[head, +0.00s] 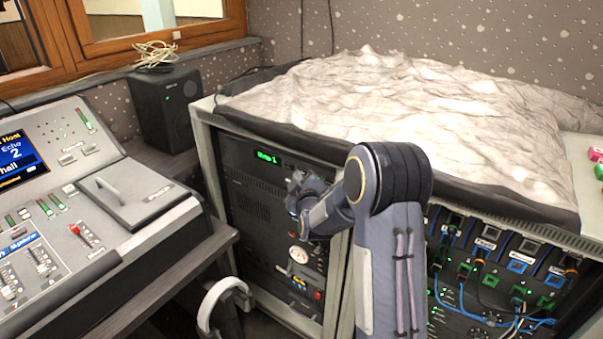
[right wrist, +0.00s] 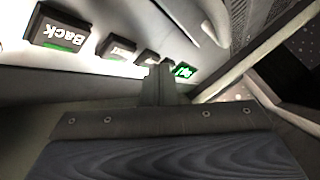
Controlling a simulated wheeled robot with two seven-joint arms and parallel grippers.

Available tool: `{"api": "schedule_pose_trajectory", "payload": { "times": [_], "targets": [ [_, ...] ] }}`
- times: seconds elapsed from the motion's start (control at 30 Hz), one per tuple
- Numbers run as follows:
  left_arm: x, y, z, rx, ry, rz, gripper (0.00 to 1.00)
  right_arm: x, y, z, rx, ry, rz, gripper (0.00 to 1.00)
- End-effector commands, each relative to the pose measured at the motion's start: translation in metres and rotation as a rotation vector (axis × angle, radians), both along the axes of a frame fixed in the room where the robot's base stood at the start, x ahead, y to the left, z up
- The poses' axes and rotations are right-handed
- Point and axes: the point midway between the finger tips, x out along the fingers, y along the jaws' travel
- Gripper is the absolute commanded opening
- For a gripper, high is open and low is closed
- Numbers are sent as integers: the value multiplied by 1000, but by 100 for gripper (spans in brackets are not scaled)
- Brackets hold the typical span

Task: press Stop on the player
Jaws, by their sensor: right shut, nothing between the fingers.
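The player (head: 240,160) is a dark unit at the top of the left rack, with a small green-lit display (head: 268,157). My right gripper (head: 295,182) is in front of the rack, just below and right of the display. In the right wrist view its shut fingers (right wrist: 162,75) are empty and point at a row of dark buttons. A button reading Back (right wrist: 62,33) is at the left, and a green-lit button (right wrist: 185,71) is at the right. The fingertips overlap the buttons between them. I cannot read which is Stop or tell whether the fingers touch one. My left gripper is out of view.
A mixing console (head: 95,205) stands at the left, with a black speaker (head: 167,108) behind it. White headphones (head: 222,300) hang below. A crumpled pale cover (head: 400,100) lies on the rack top. A patch panel with blue cables (head: 500,285) is at the right.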

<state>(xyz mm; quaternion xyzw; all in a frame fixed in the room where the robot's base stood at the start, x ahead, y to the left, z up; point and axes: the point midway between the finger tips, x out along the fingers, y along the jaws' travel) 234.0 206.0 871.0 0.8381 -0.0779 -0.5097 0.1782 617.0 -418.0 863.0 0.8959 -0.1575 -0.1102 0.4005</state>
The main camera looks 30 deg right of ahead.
Motion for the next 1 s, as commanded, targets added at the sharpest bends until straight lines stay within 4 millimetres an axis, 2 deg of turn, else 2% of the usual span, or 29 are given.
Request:
{"api": "schedule_pose_trajectory", "payload": {
  "times": [0.23, 0.6, 1.0],
  "targets": [
    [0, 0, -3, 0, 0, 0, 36, -5, 11, 0, 1, -1, 1, 0],
    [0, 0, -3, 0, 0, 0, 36, -6, 14, 0, 1, -1, 1, 0],
    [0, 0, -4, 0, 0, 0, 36, -20, 50, 0, 1, 0, 3, 0]
  ]
}}
